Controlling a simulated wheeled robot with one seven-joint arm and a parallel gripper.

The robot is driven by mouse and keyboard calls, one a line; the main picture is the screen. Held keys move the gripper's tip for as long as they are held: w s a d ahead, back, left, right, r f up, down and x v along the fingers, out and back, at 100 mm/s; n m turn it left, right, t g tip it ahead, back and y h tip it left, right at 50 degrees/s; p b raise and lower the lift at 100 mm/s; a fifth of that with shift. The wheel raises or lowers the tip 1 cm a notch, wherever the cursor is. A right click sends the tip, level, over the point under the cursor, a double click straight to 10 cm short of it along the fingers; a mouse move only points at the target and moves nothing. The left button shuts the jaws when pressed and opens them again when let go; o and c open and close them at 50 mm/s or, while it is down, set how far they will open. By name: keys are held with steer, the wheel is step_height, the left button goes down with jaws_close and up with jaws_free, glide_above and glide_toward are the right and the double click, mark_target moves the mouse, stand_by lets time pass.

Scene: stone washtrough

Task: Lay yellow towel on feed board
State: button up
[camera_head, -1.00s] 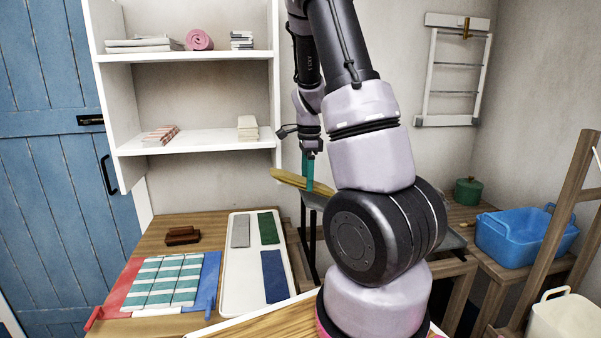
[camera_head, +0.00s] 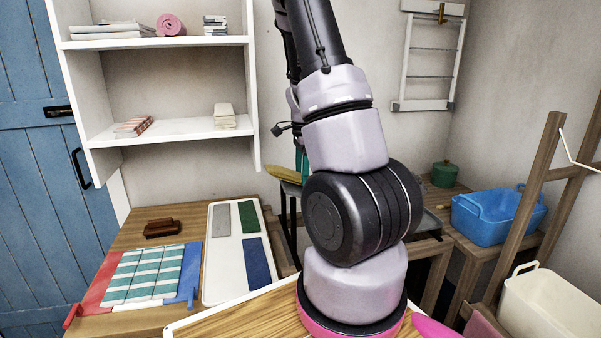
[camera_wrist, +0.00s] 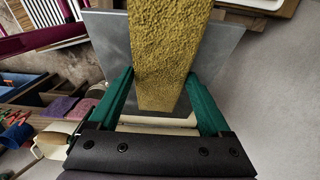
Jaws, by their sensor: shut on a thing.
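The yellow towel (camera_wrist: 165,45) is a long folded strip. In the wrist view it lies between the two green fingers of my gripper (camera_wrist: 158,76), which is shut on it. A flat grey board (camera_wrist: 112,45), which looks like the feed board, shows behind and on both sides of the towel. I cannot tell whether towel and board touch. In the head view the towel's end (camera_head: 280,173) sticks out left of my arm, over a dark stand. My arm hides most of the towel, gripper and board there.
A white shelf (camera_head: 180,130) with folded cloths stands at the back left. A wooden table below holds a white tray (camera_head: 212,280) with folded cloths and a striped cloth (camera_head: 145,272). A blue tub (camera_head: 495,215), a green pot (camera_head: 444,173) and a wooden frame are at the right.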

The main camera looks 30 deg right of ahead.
steer(key=o, duration=1.6)
steer(key=shift+c, duration=0.2)
step_height(320, 180, up, 11)
steer(key=shift+d, duration=0.15)
